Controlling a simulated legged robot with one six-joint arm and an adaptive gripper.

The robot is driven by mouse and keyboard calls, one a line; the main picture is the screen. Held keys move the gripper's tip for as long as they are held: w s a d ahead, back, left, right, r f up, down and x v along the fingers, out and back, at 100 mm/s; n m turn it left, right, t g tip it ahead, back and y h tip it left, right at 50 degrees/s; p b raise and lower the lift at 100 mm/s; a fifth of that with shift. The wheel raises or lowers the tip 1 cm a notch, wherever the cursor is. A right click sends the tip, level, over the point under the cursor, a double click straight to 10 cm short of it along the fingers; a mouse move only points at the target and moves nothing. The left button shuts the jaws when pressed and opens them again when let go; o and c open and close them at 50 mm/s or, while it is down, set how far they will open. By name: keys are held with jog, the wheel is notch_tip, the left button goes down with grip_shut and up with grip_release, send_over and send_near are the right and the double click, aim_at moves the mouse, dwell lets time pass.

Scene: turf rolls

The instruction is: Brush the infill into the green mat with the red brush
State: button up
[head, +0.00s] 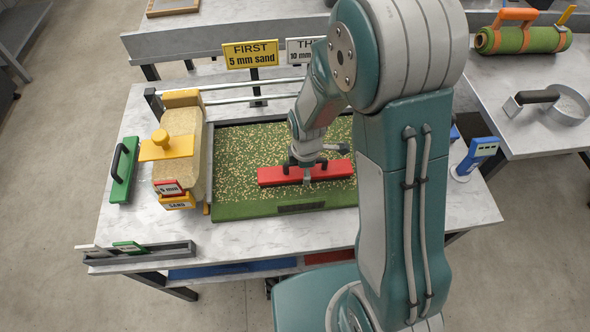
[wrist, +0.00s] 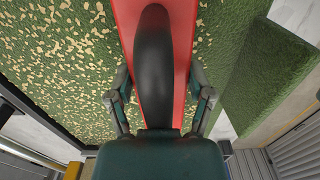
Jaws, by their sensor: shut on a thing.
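The green mat (head: 235,205) lies on the grey table, with tan infill grains (head: 245,153) scattered over most of it. A strip along its front edge and left corner looks mostly bare. The red brush (head: 272,175) lies across the front middle of the mat. My gripper (head: 305,165) is above it with the fingers shut on its black handle. In the wrist view the black handle (wrist: 154,60) sits between my two fingers (wrist: 160,100), and grains lie left of the red brush body (wrist: 183,40). The brush's underside is hidden, so I cannot tell how firmly it touches the mat.
A yellow-topped sand spreader (head: 183,150) stands at the mat's left edge. A green brush (head: 123,170) lies farther left. Yellow "FIRST 5 mm sand" sign (head: 250,54) stands behind. A blue device (head: 480,152) stands right. My arm hides the mat's right part.

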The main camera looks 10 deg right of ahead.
aim_at(326, 168)
jog(key=shift+d, duration=2.8)
jog(key=shift+a, duration=1.65)
jog(key=shift+d, duration=1.65)
jog(key=shift+w+a, duration=1.25)
jog(key=shift+a, duration=1.4)
jog(key=shift+w+a, duration=1.25)
jog(key=shift+a, duration=1.45)
jog(key=shift+w+a, duration=1.25)
jog(key=shift+a, duration=1.4)
